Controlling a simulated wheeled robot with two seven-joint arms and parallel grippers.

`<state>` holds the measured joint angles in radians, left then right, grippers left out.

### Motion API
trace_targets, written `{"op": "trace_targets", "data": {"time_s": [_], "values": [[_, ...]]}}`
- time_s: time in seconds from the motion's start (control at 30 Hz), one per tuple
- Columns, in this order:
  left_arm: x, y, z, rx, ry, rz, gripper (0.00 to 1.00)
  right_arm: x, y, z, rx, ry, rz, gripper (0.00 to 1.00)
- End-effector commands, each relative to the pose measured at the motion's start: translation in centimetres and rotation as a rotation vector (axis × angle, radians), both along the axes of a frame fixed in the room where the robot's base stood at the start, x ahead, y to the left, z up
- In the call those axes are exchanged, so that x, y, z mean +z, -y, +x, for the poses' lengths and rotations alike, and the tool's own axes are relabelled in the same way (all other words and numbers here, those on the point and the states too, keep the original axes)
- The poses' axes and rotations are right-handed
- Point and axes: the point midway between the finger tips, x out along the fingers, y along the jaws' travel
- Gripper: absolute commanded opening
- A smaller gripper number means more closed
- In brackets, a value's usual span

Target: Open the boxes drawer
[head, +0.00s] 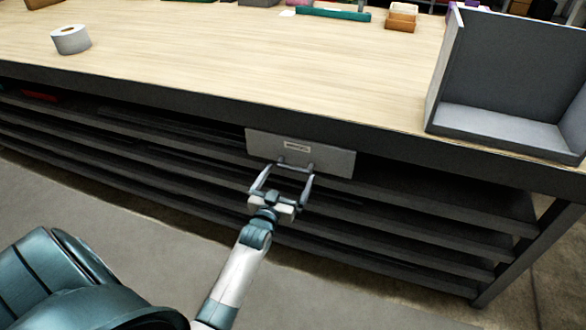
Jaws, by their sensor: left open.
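The boxes drawer (335,161) has a flat grey front with a small white label, too small to read. It hangs under the front edge of the workbench and looks closed. Its bar handle (295,166) is below the label. My left gripper (286,172) is open in front of the drawer, its two fingers pointing at the front, on either side of the handle. I cannot tell whether the fingers touch the handle. My right gripper is not in view.
The wooden workbench (240,62) has several dark shelves (420,222) beneath. A tape roll (71,39) stands at its left. A grey open box (480,118) stands at the right. Small boxes (402,17) and a green item (333,13) lie at the back. The floor in front is clear.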

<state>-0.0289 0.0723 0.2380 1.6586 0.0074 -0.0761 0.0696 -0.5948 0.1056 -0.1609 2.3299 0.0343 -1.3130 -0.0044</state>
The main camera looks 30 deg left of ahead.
Motion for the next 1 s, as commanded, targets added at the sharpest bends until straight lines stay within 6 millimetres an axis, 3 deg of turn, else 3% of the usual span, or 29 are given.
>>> {"op": "trace_targets", "data": {"time_s": [0.1,0.3,0.73,0.93,1.0], "values": [[0.0,-0.4,2.0,0.0,0.001,0.0,1.0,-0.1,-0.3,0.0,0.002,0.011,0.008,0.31],[0.0,-1.0,4.0,0.0,0.0,0.0,1.0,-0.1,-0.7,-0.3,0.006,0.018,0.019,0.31],[0.0,-1.1,4.7,0.0,-0.001,0.0,1.0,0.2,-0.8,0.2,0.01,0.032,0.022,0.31],[0.0,-1.1,4.7,0.0,-0.001,0.0,0.55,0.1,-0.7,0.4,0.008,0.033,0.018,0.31],[0.0,-1.1,4.7,0.0,-0.001,0.0,0.49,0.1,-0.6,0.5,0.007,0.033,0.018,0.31]]}}
